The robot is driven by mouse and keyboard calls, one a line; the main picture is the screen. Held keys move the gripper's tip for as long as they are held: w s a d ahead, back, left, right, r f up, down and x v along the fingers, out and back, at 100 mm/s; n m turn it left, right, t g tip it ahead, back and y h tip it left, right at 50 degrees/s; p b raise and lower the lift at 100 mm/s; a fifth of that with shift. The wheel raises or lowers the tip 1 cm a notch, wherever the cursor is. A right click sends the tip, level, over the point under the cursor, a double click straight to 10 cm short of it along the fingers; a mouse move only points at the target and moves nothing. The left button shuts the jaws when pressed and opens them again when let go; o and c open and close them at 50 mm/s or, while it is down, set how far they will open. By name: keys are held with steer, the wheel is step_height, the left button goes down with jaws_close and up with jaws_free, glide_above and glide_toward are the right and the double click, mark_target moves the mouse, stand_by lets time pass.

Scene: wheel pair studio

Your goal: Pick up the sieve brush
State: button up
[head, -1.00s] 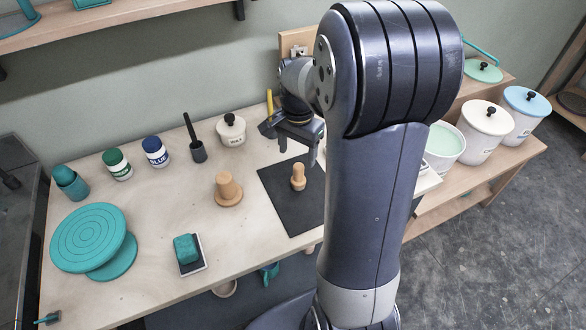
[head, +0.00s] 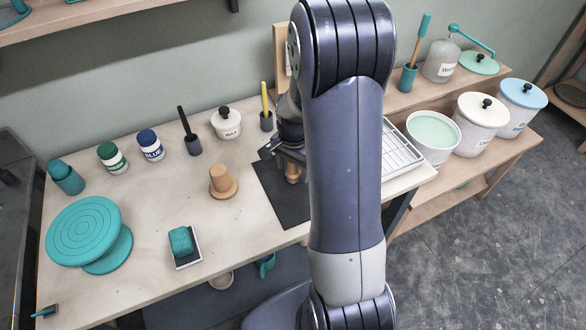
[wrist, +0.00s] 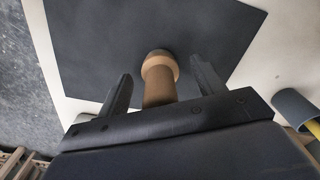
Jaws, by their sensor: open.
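A small wooden piece with a rounded knob (head: 292,174) stands on the dark mat (head: 284,207); it may be the sieve brush, but no bristles show. My gripper (head: 284,150) is down at it, partly hidden behind my arm. In the wrist view, my gripper (wrist: 160,68) is open, with one finger on each side of the wooden piece (wrist: 158,88). Gaps show between it and both fingers. Its lower end is hidden behind the gripper body.
A second wooden piece with a wide base (head: 223,184) stands left of the mat. A yellow-handled tool in a dark cup (head: 266,121) and a lidded wax pot (head: 227,124) stand behind. A white rack (head: 400,150) is at right.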

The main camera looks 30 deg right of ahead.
steer(key=shift+f, duration=0.2)
steer(key=shift+c, duration=0.6)
steer(key=c, duration=1)
steer(key=shift+o, duration=0.2)
